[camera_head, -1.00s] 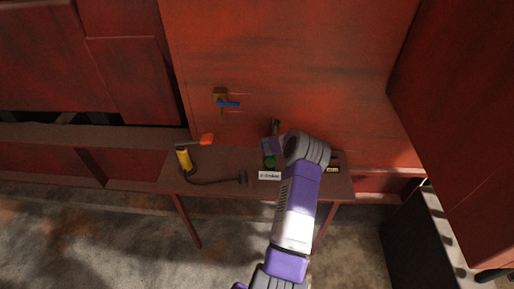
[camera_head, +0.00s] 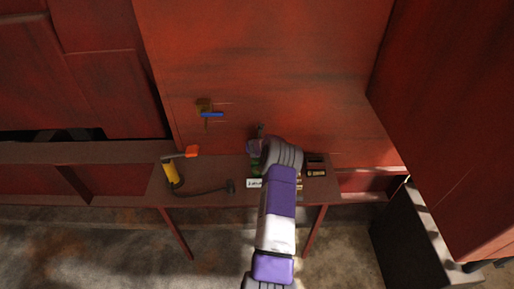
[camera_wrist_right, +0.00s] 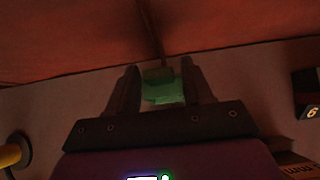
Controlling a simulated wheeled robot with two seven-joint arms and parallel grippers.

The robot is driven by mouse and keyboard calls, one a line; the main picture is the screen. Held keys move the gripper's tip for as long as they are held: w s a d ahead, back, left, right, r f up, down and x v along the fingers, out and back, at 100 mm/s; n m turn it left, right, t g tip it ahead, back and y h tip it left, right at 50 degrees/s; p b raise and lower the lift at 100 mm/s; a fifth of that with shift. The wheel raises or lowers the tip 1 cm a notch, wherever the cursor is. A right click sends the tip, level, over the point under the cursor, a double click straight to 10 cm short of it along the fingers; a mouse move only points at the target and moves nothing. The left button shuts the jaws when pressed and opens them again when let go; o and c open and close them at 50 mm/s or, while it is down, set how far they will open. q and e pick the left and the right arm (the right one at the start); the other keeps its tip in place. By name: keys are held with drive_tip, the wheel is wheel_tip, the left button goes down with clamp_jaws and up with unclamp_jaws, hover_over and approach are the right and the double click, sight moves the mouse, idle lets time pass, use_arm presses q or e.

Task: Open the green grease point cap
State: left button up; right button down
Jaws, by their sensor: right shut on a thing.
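The green grease point cap (camera_wrist_right: 163,92) sits between the two dark fingers of my right gripper (camera_wrist_right: 160,88) in the right wrist view. The fingers are shut on it from both sides. Behind it a thin stem or pipe runs up the red wall. In the head view my right arm reaches in from below. Its purple and grey wrist hides most of the right gripper (camera_head: 257,148) and of the cap, of which only a bit of green shows. My left gripper is not in view.
A brown table (camera_head: 205,180) stands against the red wall. On it are a yellow tool (camera_head: 172,174) with an orange-red end, a dark hose, a white label (camera_head: 254,183) and a dark box (camera_head: 316,169). A blue-handled valve (camera_head: 211,114) is on the wall.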

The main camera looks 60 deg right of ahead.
drive_tip(key=c, duration=0.9)
unclamp_jaws()
drive_tip(key=shift+w+d+r, duration=0.15)
drive_tip(key=shift+d+r, duration=0.1)
drive_tip(key=shift+r, duration=0.25)
drive_tip(key=shift+o, duration=0.5)
drive_tip(key=shift+f, duration=0.25)
drive_tip(key=shift+s+a+r+b, duration=0.25)
drive_tip(key=shift+a+r+b, duration=0.05)
drive_tip(key=shift+a, duration=0.05)
drive_tip(key=b+v, duration=0.2)
drive_tip(key=v, duration=0.4)
drive_tip(key=shift+a+r, duration=0.2)
drive_tip(key=shift+r, duration=0.05)
